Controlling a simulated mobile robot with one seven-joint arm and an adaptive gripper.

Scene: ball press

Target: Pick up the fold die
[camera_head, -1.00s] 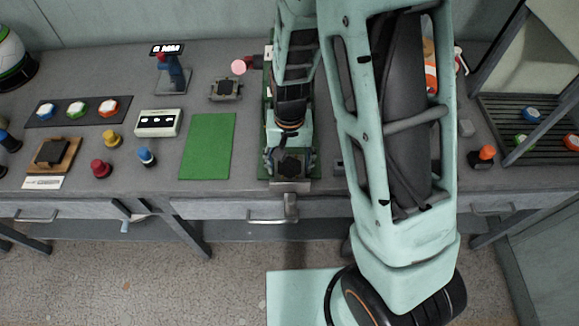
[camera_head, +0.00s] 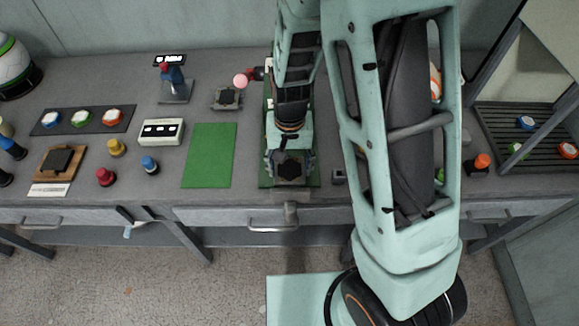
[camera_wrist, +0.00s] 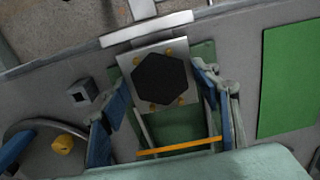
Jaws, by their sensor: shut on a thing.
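The fold die, a light grey plate with a black hexagon and small gold pins, is at the front of the green press base in the head view. The hexagon (camera_head: 290,170) faces up there. In the wrist view the die (camera_wrist: 160,79) lies between the fingers of my gripper (camera_wrist: 160,88). My gripper (camera_head: 290,163) points down over the press and is shut on the die at its left and right sides. The finger contact is partly hidden. I cannot tell whether the die is clear of the base.
A green mat (camera_head: 210,155) lies left of the press. A white box with a display (camera_head: 161,132), coloured knobs and a wooden block with a dark plate (camera_head: 59,163) stand further left. A drawer handle (camera_head: 273,224) is below the front edge. A dark rack (camera_head: 525,135) is right.

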